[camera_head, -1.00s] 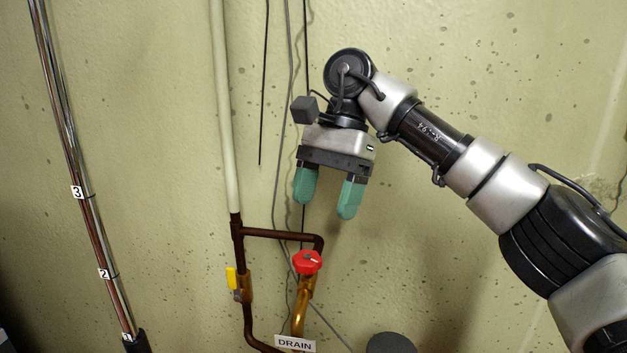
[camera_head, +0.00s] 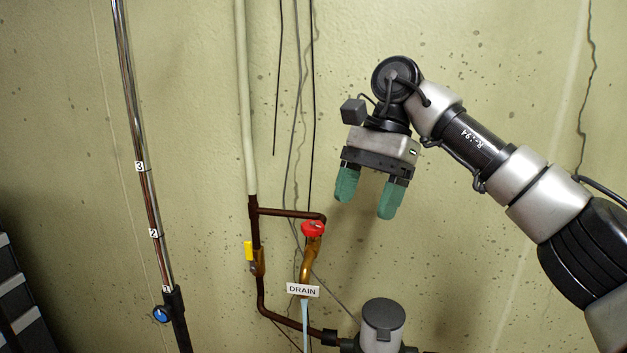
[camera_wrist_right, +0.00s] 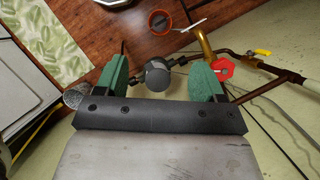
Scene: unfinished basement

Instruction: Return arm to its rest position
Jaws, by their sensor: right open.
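My right gripper (camera_head: 366,207) is open and empty, with its two green fingers apart and pointing down. It hangs in front of the wall, right of and a little above the red valve handle (camera_head: 313,230). In the right wrist view the open fingers (camera_wrist_right: 160,80) show with nothing gripped between them. The red handle (camera_wrist_right: 223,67) is outside the fingers there, just beyond the right one. My left gripper is in neither view.
Copper pipes (camera_head: 257,225) with a yellow-handled valve (camera_head: 249,251) run along the wall. A light-blue stream or tube (camera_head: 305,330) hangs below the DRAIN label (camera_head: 303,290). A grey-capped fitting (camera_head: 383,318) is lower right. A marked pole (camera_head: 147,185) stands left.

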